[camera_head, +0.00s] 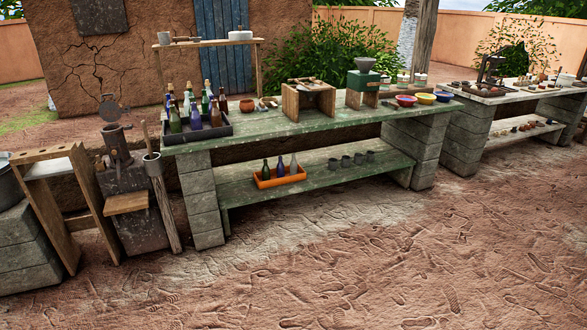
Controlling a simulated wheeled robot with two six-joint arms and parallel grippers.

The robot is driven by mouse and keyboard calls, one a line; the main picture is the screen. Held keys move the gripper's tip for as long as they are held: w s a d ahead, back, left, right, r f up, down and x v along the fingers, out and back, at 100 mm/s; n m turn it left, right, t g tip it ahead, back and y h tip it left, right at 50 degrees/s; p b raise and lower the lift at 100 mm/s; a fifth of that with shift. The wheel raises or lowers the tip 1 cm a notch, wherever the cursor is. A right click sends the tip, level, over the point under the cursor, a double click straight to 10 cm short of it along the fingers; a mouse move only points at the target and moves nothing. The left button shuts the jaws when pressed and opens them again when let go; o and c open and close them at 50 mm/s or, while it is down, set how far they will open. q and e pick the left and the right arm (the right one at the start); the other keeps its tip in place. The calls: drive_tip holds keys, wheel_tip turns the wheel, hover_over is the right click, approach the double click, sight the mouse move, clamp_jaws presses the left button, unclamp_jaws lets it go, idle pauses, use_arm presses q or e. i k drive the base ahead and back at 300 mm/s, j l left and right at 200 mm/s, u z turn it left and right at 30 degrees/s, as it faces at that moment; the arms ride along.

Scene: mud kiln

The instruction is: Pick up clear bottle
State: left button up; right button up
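An orange tray (280,182) sits on the lower shelf of the green bench and holds three upright bottles. The right one is a pale, greyish clear-looking bottle (293,164). Beside it stand a purple bottle (280,168) and, at the left, a dark green bottle (266,170). A dark tray (206,134) on the bench top holds several more bottles of mixed colours, crowded together. I cannot tell for sure whether any of those is clear. Neither of my grippers is in view.
The green bench (320,122) stands on block piers, with several dark cups (346,161) on its lower shelf. A wooden stand (50,205) and a metal press (118,150) are at the left. The earthen floor (360,260) in front is clear.

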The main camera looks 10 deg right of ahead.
sight(294, 164)
drive_tip(key=i+l+u, duration=0.1)
drive_tip(key=i+l, duration=0.15)
drive_tip(key=i, duration=0.25)
drive_tip(key=i+l+u, duration=0.15)
drive_tip(key=i+l, duration=0.15)
drive_tip(key=i, duration=0.2)
drive_tip(key=i+l+u, duration=0.1)
drive_tip(key=i+l, duration=0.2)
drive_tip(key=i, duration=0.15)
